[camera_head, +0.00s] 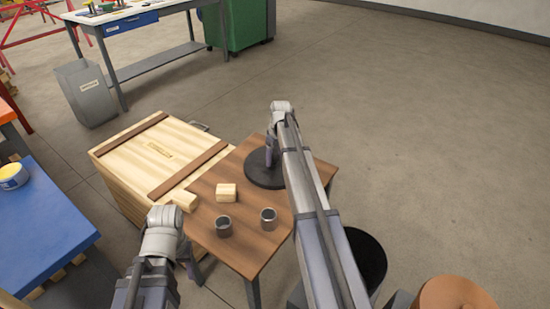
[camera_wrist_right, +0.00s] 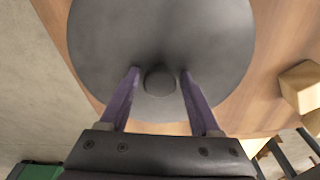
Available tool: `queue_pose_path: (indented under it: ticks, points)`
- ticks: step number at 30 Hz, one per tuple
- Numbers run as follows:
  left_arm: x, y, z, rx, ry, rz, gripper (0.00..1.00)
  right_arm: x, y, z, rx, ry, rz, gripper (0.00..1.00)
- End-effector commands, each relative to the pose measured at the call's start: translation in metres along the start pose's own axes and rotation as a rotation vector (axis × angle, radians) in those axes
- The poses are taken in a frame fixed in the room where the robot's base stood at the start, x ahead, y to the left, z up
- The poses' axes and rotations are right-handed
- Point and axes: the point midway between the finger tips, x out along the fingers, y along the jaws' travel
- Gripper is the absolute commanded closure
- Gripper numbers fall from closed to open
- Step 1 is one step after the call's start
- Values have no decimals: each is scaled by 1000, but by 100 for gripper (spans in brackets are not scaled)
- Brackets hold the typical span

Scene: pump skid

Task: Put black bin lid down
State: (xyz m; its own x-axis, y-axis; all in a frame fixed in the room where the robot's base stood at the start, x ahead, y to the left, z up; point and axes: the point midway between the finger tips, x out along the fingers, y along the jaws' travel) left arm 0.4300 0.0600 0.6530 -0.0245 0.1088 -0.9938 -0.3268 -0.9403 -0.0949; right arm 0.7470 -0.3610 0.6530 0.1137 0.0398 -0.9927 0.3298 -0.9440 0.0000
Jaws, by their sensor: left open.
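The black bin lid (camera_head: 262,176) is a round dark disc with a knob, lying flat on the brown wooden table (camera_head: 243,252) near its far right corner. In the right wrist view the lid (camera_wrist_right: 160,35) fills the upper middle. My right gripper (camera_wrist_right: 158,84) is open, with one finger on each side of the knob and a gap to it on both sides. In the head view my right gripper (camera_head: 270,155) points down over the lid. My left gripper (camera_head: 190,268) is low beside the table's left edge, partly hidden by its arm.
Two metal cups (camera_head: 268,219) and a wooden block (camera_head: 226,193) stand on the table; another block (camera_head: 184,201) is at its left edge. A wooden crate (camera_head: 150,160) stands beside it. A black open bin (camera_head: 369,262) is to the right, partly behind my right arm.

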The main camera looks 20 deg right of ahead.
Motion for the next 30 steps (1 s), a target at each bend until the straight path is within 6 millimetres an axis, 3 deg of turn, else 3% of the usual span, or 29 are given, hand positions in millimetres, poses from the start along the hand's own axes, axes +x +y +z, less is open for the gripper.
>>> queue_pose_path:
  ticks: [3, 17, 30]
  points:
    - [0, 0, 0, 0, 0, 0, 50, 0, 0, 0, 0, 0, 0, 24]
    - [-10, -1, 1, 0, 0, 0, 50, -10, 0, -1, 0, 0, 0, 24]
    - [-68, -6, 4, 0, 0, 0, 50, -69, 0, -1, 0, 0, 0, 24]
